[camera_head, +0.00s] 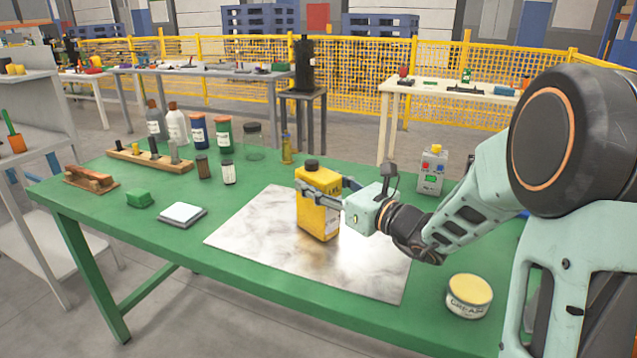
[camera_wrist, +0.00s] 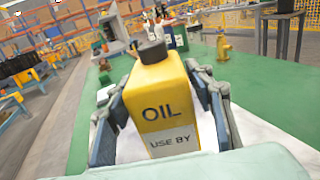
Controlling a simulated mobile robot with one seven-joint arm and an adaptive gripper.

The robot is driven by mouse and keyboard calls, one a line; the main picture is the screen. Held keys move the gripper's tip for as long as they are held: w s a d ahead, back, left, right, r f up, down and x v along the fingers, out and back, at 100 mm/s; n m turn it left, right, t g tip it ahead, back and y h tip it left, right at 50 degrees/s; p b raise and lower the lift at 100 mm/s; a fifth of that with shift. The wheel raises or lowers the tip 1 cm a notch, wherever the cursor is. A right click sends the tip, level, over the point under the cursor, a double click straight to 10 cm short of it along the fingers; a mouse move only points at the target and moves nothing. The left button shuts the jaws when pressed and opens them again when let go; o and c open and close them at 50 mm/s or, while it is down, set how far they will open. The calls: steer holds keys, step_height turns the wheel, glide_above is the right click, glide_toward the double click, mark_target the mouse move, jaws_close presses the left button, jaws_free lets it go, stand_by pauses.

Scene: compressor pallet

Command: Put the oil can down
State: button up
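The yellow oil can (camera_head: 318,217) with a black cap stands upright over the shiny metal plate (camera_head: 262,240) on the green table. Its lower edge looks at or very close to the plate; I cannot tell if it touches. My gripper (camera_head: 326,188) comes from the right, with its fingers on opposite sides of the can's upper body, shut on it. In the wrist view the can (camera_wrist: 163,105) shows its "OIL" and "USE BY" label between the two fingers (camera_wrist: 163,108).
Several bottles (camera_head: 176,124) and jars stand at the back left. A white-topped pad (camera_head: 182,214) and green block (camera_head: 141,198) lie left of the plate.

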steer(key=shift+o, duration=0.6)
steer(key=shift+r, duration=0.25)
steer(key=p+v, duration=0.2)
steer(key=v, duration=1)
steer(key=shift+s+f, duration=0.1)
